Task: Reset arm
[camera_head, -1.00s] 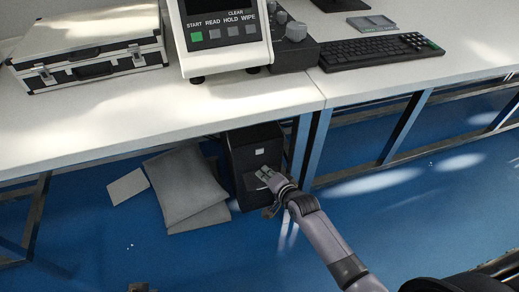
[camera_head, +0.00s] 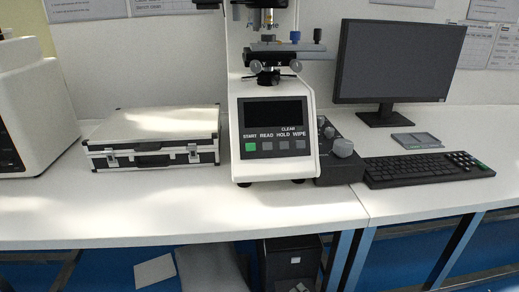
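The hardness tester (camera_head: 275,110) stands on the white bench, with a dark screen and a row of buttons, the START one green. My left gripper is not in view.
A silver-edged case (camera_head: 155,138) lies left of the tester, beside a white machine (camera_head: 35,105). A monitor (camera_head: 397,62), keyboard (camera_head: 428,168) and knobbed control box (camera_head: 338,155) are to the right. The bench's front strip (camera_head: 200,220) is clear.

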